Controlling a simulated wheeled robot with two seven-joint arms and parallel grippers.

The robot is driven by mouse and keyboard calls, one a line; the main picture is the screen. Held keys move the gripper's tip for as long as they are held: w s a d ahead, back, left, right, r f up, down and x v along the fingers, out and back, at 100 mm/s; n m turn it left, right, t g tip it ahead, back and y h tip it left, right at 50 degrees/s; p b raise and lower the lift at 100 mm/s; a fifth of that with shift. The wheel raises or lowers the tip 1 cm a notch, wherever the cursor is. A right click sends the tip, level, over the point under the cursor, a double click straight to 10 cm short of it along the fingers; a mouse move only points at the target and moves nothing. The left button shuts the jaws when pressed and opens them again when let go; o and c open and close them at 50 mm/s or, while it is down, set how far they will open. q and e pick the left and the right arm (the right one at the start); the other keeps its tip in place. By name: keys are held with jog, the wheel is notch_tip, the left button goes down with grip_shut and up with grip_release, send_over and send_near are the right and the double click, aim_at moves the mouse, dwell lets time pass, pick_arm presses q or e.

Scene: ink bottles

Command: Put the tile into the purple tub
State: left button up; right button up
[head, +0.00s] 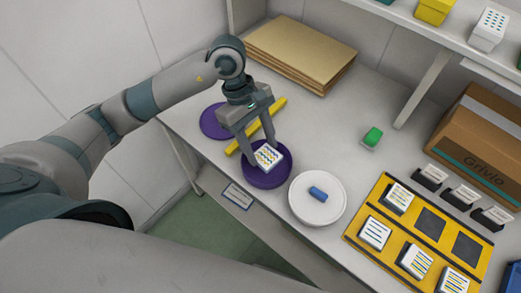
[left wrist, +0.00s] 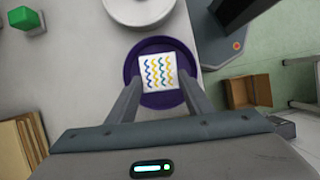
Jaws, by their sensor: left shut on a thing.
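My left gripper (head: 263,150) points down and is shut on the tile (head: 269,157), a white square with wavy blue and yellow lines. The tile is over the round purple tub (head: 268,183), within its outline. I cannot tell whether it touches the tub floor. In the left wrist view the tile (left wrist: 158,73) sits between the fingertips of the left gripper (left wrist: 160,86), with the purple tub (left wrist: 132,66) around and behind it. My right gripper is not in view.
Another round purple thing (head: 213,122) and a yellow bar (head: 276,107) lie behind the tub. A white round dish (head: 303,214) with a blue piece (head: 318,193) stands right of it. A green block (head: 373,137) and a yellow rack (head: 359,246) of patterned tiles are farther right.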

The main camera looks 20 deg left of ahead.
aim_at(260, 150)
pick_arm(q)
jog(key=shift+f, duration=0.1)
jog(key=shift+f+p, duration=0.85)
jog(key=shift+f, duration=1.1)
jog(key=shift+f, duration=0.15)
jog(key=o, duration=1.1)
